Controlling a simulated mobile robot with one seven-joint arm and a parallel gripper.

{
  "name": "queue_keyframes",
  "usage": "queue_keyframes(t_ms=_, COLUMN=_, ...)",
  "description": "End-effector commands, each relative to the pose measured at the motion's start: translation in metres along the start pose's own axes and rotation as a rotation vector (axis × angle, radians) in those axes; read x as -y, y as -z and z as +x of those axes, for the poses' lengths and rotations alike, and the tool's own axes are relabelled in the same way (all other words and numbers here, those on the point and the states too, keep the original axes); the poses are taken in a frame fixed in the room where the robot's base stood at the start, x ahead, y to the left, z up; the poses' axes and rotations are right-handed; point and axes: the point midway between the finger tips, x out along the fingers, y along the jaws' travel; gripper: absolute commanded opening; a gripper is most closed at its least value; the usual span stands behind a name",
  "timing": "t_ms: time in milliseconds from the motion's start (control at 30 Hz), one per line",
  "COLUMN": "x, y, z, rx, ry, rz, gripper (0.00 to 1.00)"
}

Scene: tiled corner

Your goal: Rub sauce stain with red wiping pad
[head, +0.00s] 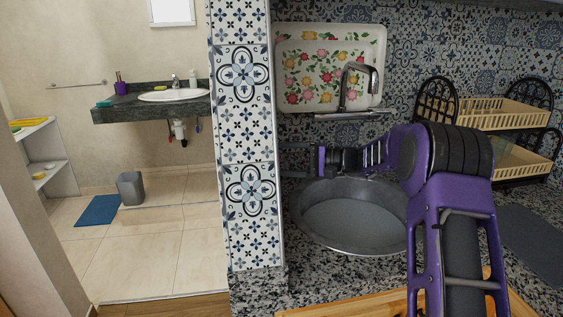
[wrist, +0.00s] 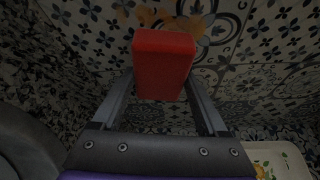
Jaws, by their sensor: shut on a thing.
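The red wiping pad (wrist: 162,62) is held upright between the two fingers of my gripper (wrist: 163,82) in the wrist view. An orange-yellow sauce stain (wrist: 150,17) shows on the patterned tiles (wrist: 262,35) just beyond the pad's top edge, and the pad hides part of it. I cannot tell whether the pad touches the tiles. In the head view my gripper (head: 296,162) points left above the sink, at the edge of the tiled pillar. The pad and stain do not show there; the pillar seems to hide them.
A round metal sink (head: 350,215) lies below my arm. A dish rack (head: 505,115) is at the right. The tiled pillar (head: 244,140) borders my gripper on the left.

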Motion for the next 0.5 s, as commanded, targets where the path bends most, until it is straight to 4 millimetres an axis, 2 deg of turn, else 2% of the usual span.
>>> queue_keyframes(t_ms=233, x=0.004, y=0.014, z=0.006, rx=0.003, ry=0.000, rz=-0.001, gripper=0.32)
queue_keyframes(t_ms=500, x=0.014, y=0.013, z=0.006, rx=0.002, ry=0.000, rz=-0.002, gripper=0.32)
